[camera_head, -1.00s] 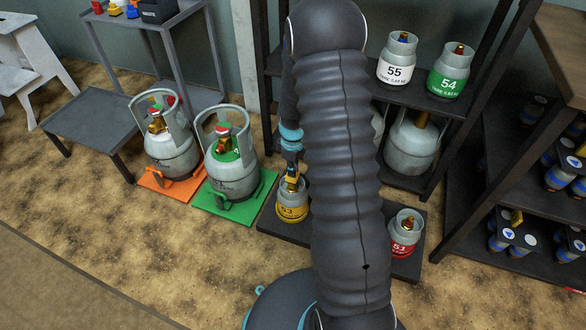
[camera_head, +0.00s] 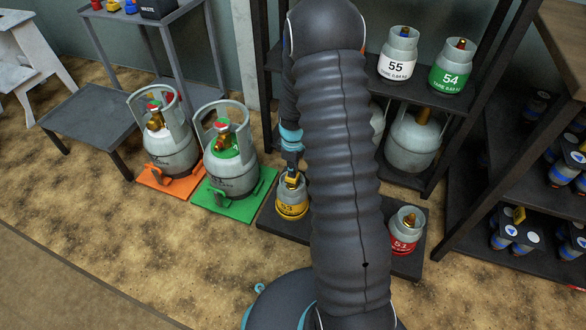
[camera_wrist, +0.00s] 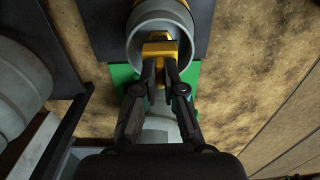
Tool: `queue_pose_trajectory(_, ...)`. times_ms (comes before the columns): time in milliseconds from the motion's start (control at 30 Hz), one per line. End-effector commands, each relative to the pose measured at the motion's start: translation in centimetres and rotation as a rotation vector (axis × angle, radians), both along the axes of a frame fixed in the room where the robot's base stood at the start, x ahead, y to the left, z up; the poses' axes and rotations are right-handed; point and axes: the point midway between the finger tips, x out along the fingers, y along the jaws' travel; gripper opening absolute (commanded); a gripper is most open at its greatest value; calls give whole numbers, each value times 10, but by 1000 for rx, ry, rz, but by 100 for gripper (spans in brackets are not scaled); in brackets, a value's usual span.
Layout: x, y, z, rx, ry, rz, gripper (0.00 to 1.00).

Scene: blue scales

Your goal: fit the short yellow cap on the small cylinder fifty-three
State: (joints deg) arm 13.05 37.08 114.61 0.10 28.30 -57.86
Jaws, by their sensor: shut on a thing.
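The small cylinder fifty-three (camera_head: 292,208), grey with a yellow label band, stands upright on a dark low platform, just left of my arm in the head view. Its open-topped collar (camera_wrist: 133,42) shows at the top of the wrist view. My gripper (camera_wrist: 167,70) is shut on the short yellow cap (camera_wrist: 160,47) and holds it at the collar's opening, over the cylinder's top. In the head view my gripper (camera_head: 291,172) points down at the cylinder. The valve is mostly hidden behind the cap, and I cannot tell whether cap and valve touch.
A small red-labelled cylinder (camera_head: 404,234) stands right of my arm on the platform (camera_head: 282,226). Two larger handled cylinders stand on orange (camera_head: 168,184) and green (camera_head: 235,205) mats at left. Cylinders 55 (camera_head: 397,67) and 54 (camera_head: 450,77) sit on the shelf behind.

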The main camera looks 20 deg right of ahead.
Motion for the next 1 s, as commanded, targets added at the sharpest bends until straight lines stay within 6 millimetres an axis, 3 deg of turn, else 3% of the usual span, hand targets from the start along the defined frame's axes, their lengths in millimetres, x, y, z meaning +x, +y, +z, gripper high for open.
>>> queue_pose_trajectory(633, 0, 0, -15, 0, 0, 0, 0)
queue_pose_trajectory(700, 0, 0, -14, 0, 0, 0, 23)
queue_pose_trajectory(767, 0, 0, -14, 0, 0, 0, 37)
queue_pose_trajectory(1000, 0, 0, -14, 0, 0, 0, 37)
